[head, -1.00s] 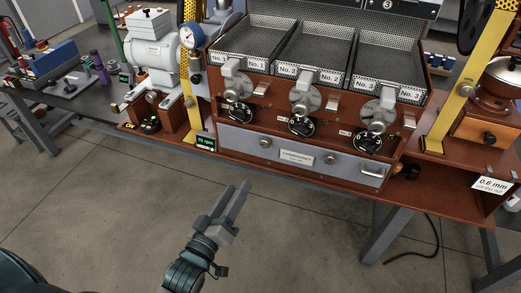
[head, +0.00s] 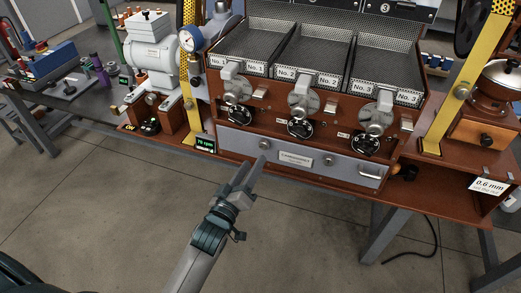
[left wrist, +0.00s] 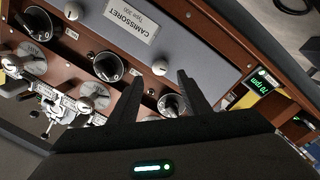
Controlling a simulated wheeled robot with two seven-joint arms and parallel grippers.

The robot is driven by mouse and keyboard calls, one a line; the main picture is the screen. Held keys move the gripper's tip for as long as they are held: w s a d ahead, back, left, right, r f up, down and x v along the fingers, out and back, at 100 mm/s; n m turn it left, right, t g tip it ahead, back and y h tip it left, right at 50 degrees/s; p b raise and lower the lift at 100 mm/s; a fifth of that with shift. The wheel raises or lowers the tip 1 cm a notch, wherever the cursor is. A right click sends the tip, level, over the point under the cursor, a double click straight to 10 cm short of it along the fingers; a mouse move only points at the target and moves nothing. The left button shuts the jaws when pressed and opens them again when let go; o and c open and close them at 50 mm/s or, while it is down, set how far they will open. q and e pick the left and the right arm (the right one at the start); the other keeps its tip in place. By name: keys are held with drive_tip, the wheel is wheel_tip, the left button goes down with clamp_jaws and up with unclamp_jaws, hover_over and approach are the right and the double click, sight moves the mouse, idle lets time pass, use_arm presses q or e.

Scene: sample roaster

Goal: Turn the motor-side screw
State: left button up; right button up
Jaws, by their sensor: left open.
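The motor-side screw (head: 264,143) is a round silver head at the left of the grey front panel (head: 235,137), on the side of the pale motor (head: 153,62). A similar screw (head: 329,161) sits right of the nameplate (head: 296,158). My left gripper (head: 254,163) is open and empty, in front of the panel and just below the motor-side screw. In the left wrist view its fingertips (left wrist: 160,76) flank the motor-side screw (left wrist: 160,67) in the picture; contact cannot be told. My right gripper is not in view.
Three black dials and silver chutes sit above the panel, under the wire trays (head: 255,42). A green rpm display (head: 205,143) and yellow post (head: 187,125) stand to the left. The floor in front is clear.

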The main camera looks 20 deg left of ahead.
sight(263, 147)
use_arm(q)
drive_tip(key=w, duration=0.7)
drive_tip(key=shift+d, duration=0.3)
